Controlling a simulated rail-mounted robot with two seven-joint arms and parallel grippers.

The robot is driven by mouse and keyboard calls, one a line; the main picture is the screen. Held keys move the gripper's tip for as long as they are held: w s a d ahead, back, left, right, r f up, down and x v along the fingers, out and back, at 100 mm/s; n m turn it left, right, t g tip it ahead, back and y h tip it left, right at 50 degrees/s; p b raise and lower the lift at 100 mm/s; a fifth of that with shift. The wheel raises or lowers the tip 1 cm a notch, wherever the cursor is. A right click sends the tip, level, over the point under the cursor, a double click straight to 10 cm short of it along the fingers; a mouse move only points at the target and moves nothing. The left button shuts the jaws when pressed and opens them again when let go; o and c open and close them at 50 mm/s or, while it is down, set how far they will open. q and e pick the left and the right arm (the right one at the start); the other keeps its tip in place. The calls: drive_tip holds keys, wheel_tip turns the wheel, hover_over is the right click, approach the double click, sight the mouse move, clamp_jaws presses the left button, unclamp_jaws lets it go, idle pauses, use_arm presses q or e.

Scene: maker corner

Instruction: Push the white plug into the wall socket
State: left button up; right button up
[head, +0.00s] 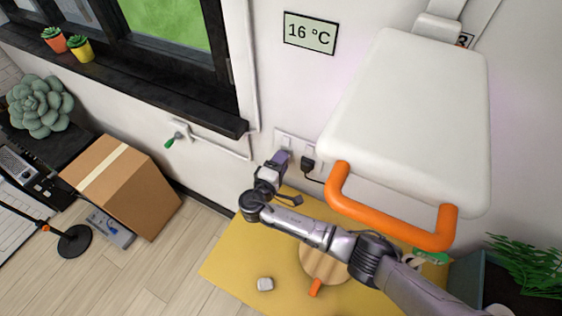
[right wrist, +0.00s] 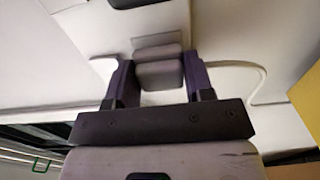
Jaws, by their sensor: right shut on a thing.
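My right gripper (head: 279,159) is at the wall, just below a white socket plate (head: 284,141). In the right wrist view its two dark fingers (right wrist: 159,82) are shut on a pale block, the white plug (right wrist: 159,74). The plug faces the wall, with a light wall plate (right wrist: 155,40) just beyond it. I cannot tell whether the plug touches the socket or how deep it sits. In the head view the gripper hides the plug. My left gripper is not in view.
A black plug (head: 308,163) with a cable sits in the wall just right of the gripper. A large white panel with an orange handle (head: 440,240) overhangs the right side. On the yellow mat (head: 225,268) lie a small whitish block (head: 265,284) and a round wooden board (head: 318,262).

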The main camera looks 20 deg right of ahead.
drive_tip(key=shift+w+d, duration=0.45)
drive_tip(key=shift+d, duration=0.05)
idle(0.4)
drive_tip(key=o, duration=1)
drive_tip(key=shift+c, duration=0.2)
drive_tip(key=shift+r, duration=0.1)
drive_tip(key=shift+a, duration=0.1)
drive_tip(key=b+v, duration=0.1)
drive_tip(key=v, duration=1.2)
drive_tip(key=shift+s+a, duration=0.25)
drive_tip(key=shift+s, duration=0.1)
drive_tip(key=shift+w, duration=0.1)
